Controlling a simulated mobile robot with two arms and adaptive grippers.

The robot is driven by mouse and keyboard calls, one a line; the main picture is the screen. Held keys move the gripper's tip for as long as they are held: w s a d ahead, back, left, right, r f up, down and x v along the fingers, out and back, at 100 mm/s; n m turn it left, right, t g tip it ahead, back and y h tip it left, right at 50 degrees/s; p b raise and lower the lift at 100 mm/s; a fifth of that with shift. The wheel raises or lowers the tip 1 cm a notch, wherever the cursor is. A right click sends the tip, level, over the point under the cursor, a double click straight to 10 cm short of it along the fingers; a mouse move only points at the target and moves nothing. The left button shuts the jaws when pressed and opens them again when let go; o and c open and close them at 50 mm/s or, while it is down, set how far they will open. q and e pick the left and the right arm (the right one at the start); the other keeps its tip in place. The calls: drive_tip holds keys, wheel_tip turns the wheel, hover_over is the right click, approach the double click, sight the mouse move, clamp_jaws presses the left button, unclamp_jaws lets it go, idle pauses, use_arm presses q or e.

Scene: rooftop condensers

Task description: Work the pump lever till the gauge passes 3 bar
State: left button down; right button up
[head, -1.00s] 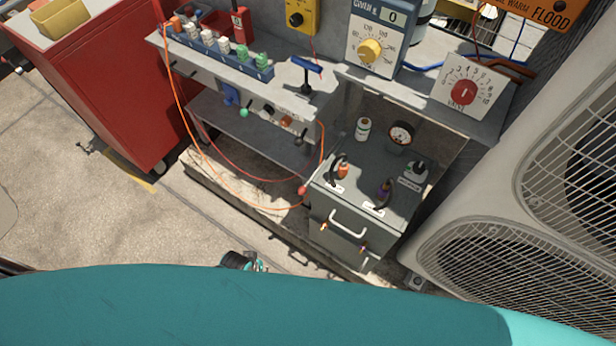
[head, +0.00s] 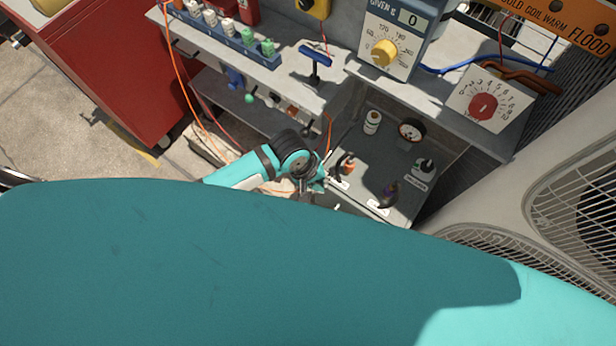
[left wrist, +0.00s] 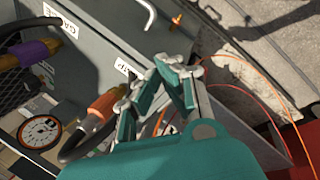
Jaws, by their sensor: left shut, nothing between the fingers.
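A round gauge (head: 411,130) with a white face stands at the back of the grey cabinet top; its needle is too small to read. It also shows in the left wrist view (left wrist: 40,132). A blue T-shaped handle (head: 315,55) on a black stem stands on the bench shelf; I cannot tell whether it is the pump lever. An orange fitting (head: 348,166) and a purple fitting (head: 391,189) with black curved parts sit on the cabinet top. My left gripper (head: 324,183) is shut and empty beside the orange fitting; its fingers show in the left wrist view (left wrist: 150,82). My right gripper is out of view.
Orange hose (head: 186,80) hangs at the left. A condenser unit (head: 560,150) bounds the right. A red cabinet (head: 105,70) stands at the left.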

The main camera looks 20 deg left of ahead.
use_arm(q)
drive_tip(key=w+a+n, duration=0.1)
drive_tip(key=n, duration=0.1)
drive_tip(key=a+r+n+g+y, duration=0.1)
drive_tip(key=a+n, duration=0.1)
drive_tip(key=w+a+n+y, duration=0.1)
drive_tip(key=a+n, duration=0.1)
drive_tip(key=n, duration=0.1)
drive_tip(key=shift+w+r+g+p, duration=0.15)
drive_tip(key=shift+w+g+p, duration=0.15)
drive_tip(key=shift+g+p, duration=0.1)
drive_tip(key=shift+a+n, duration=0.35)
drive_tip(key=shift+n, duration=0.15)
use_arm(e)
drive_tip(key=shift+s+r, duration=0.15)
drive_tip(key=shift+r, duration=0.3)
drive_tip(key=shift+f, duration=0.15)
use_arm(q)
drive_tip(key=f+b, duration=0.2)
drive_tip(key=b, duration=0.1)
drive_tip(key=f+b, duration=0.2)
drive_tip(key=b, duration=0.1)
drive_tip(key=f+b, duration=0.3)
drive_tip(key=shift+s+d+b, duration=0.1)
drive_tip(key=shift+d+b, duration=0.2)
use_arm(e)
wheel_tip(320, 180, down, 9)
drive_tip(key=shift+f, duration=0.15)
